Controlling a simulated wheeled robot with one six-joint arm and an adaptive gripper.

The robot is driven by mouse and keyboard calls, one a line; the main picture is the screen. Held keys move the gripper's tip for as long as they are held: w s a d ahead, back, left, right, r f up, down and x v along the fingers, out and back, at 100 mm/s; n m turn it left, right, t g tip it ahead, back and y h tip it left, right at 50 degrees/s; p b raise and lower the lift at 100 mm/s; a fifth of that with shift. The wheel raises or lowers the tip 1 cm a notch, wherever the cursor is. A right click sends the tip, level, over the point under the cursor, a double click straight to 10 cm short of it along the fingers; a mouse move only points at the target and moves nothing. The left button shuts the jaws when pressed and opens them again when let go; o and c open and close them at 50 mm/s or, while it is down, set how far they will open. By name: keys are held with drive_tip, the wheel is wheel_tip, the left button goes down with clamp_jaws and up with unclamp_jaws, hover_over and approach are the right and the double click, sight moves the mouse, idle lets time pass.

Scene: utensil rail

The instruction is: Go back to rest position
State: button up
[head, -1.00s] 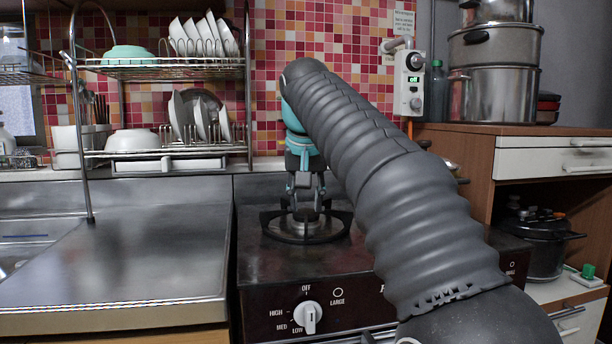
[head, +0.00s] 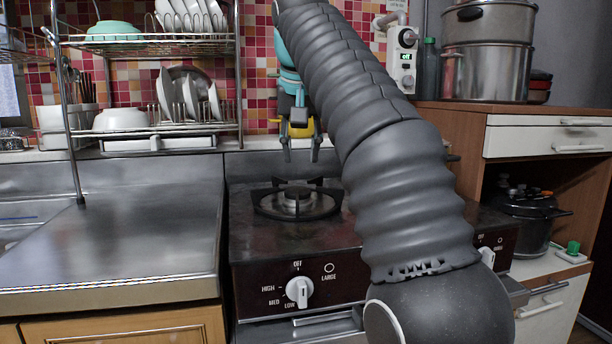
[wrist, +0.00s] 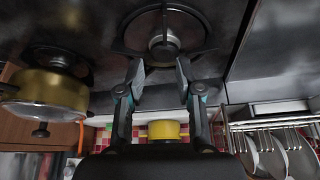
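My gripper (head: 301,152) hangs pointing down above the left stove burner (head: 298,200), clear of it. Its two fingers are apart and nothing is between their tips. In the wrist view the gripper (wrist: 160,68) is also open and empty, with the burner (wrist: 163,42) beyond the fingertips. My grey arm covers much of the right half of the stove in the head view.
A yellow pot (wrist: 163,129) is behind the gripper, against the tiled wall. A brass pot (wrist: 48,92) shows at left in the wrist view. A dish rack (head: 160,135) stands left, a wooden cabinet (head: 462,150) right. The steel counter (head: 130,245) is bare.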

drive_tip(key=s+d+f, duration=0.3)
drive_tip(key=s+d, duration=0.1)
drive_tip(key=d, duration=0.3)
drive_tip(key=s+d+f, duration=0.4)
drive_tip(key=s+f, duration=0.3)
drive_tip(key=f, duration=0.3)
drive_tip(key=s+d+f, duration=0.3)
drive_tip(key=s+f, duration=0.5)
drive_tip(key=f, duration=0.2)
drive_tip(key=s+d+f+p, duration=0.1)
drive_tip(key=s+d+f, duration=0.3)
drive_tip(key=s+f, duration=0.3)
wheel_tip(320, 180, down, 3)
drive_tip(key=shift+s+d+r+m+t, duration=0.1)
drive_tip(key=shift+s+d+m+t, duration=0.25)
drive_tip(key=shift+m+t, duration=0.05)
